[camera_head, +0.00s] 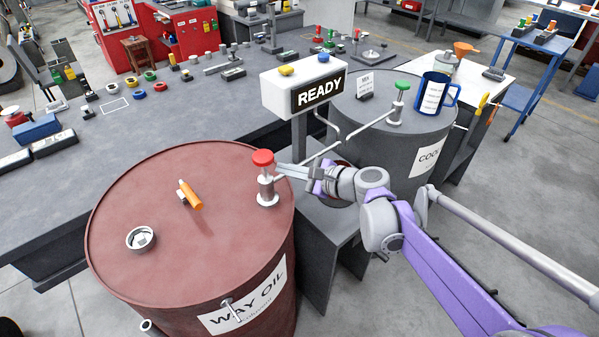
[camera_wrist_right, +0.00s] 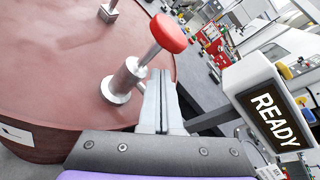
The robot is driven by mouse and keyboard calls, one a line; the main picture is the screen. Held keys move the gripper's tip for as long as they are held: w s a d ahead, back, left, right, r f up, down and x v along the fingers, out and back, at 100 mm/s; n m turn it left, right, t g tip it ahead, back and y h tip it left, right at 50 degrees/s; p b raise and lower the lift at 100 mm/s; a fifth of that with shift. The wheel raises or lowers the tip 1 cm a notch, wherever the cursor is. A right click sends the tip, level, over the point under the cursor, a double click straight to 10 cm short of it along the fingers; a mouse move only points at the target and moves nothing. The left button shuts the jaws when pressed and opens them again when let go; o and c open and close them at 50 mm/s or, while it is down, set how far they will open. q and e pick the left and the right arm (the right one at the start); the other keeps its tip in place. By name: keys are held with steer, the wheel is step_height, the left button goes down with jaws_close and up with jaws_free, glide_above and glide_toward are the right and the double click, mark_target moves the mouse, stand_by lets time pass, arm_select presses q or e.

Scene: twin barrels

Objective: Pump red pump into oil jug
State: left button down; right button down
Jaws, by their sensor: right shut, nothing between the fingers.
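The red pump (camera_head: 267,189) stands upright on the dark red WAY OIL barrel (camera_head: 150,220), its red knob (camera_head: 263,157) raised on a thin rod. My right gripper (camera_head: 281,170) is shut and empty, its fingertips just right of the pump, below knob height. In the right wrist view, the shut fingers (camera_wrist_right: 160,75) point past the pump body (camera_wrist_right: 124,80), with the red knob (camera_wrist_right: 168,33) beyond them; contact cannot be told. A blue jug (camera_head: 434,98) with an unreadable white label stands on the grey barrel. A dark reddish thing behind my right arm is mostly hidden. My left gripper is out of view.
A READY sign (camera_head: 303,88) stands between the barrels, close to my right arm. The grey barrel (camera_head: 385,145) carries a green-knobbed pump (camera_head: 399,100). An orange-handled tool (camera_head: 190,197) and a round cap (camera_head: 140,239) lie on the red barrel. Thin pipes cross between the barrels.

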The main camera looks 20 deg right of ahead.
steer(key=shift+x, duration=1.5)
steer(key=shift+r, duration=0.1)
